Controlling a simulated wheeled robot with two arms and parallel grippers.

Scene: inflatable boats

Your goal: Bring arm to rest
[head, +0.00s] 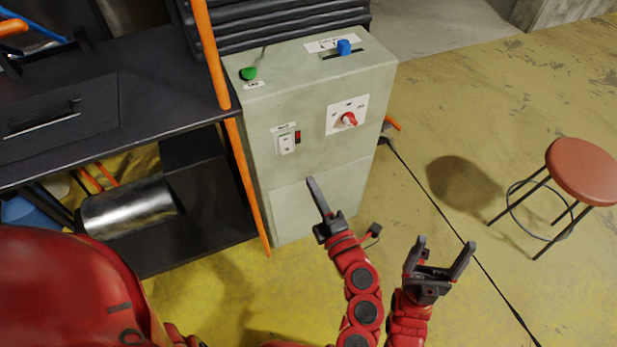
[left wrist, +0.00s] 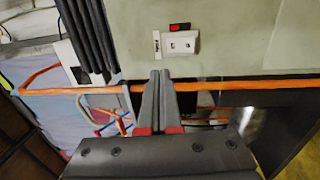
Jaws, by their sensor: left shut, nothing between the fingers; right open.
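My left gripper (head: 317,196) is in front of the lower front of a pale green control box. Its fingers are shut with nothing between them, and the left wrist view shows the two fingers together (left wrist: 161,78). My right gripper (head: 441,254) is to the right of it, over the yellow floor, open and empty. The control box (head: 318,205) carries a green button (head: 248,73), a blue slider knob (head: 344,47), a red and white rotary dial (head: 349,119) and a white switch (head: 287,143). The switch plate also shows in the left wrist view (left wrist: 180,43), beyond the fingertips.
A dark workbench (head: 130,95) stands left of the box, with a metal cylinder (head: 130,208) below its top. An orange pole (head: 249,190) runs along the box's left edge. A red-topped stool (head: 583,170) stands at the right. The yellow floor between box and stool is mostly clear.

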